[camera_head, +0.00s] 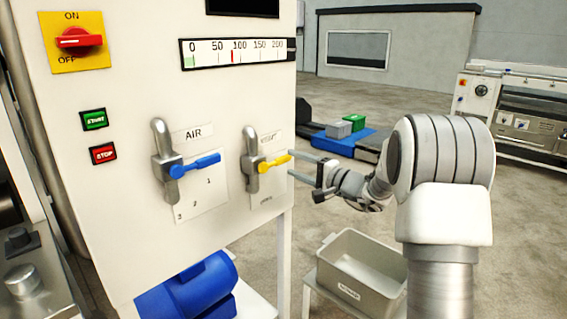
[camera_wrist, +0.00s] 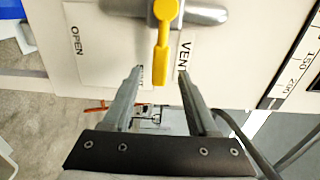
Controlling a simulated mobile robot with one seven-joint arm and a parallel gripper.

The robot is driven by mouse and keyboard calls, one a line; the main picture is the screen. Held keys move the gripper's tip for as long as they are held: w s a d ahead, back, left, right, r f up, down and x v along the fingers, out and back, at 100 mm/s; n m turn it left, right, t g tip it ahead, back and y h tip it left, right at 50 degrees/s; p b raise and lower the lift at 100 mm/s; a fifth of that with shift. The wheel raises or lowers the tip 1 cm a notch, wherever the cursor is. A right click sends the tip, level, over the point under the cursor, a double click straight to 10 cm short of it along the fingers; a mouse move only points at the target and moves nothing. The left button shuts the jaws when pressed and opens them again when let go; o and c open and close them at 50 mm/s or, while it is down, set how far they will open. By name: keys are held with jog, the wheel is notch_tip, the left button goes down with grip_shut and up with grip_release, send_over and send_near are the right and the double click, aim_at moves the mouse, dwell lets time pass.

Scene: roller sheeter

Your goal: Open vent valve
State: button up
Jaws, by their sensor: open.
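The vent valve is a grey metal body (camera_head: 250,170) on the white panel, right of the air valve, with a yellow handle (camera_head: 275,162) pointing right and slightly up. The yellow handle also shows in the wrist view (camera_wrist: 162,40), with the VENT and OPEN labels on the plate around it. My gripper (camera_head: 291,165) is open at the panel's right edge, by the handle's free end. In the wrist view my gripper (camera_wrist: 160,73) has one finger on each side of the handle's end, with gaps on both sides. Its depth relative to the handle is hard to tell.
The air valve (camera_head: 165,165) with a blue handle (camera_head: 195,165) is left of the vent valve. A red switch (camera_head: 79,38), a green start button (camera_head: 94,120) and a red stop button (camera_head: 103,154) are farther left. A grey bin (camera_head: 350,285) stands below my arm.

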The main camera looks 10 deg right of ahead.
aim_at(285, 160)
jog(key=x, duration=0.5)
grip_shut()
dwell(1.4)
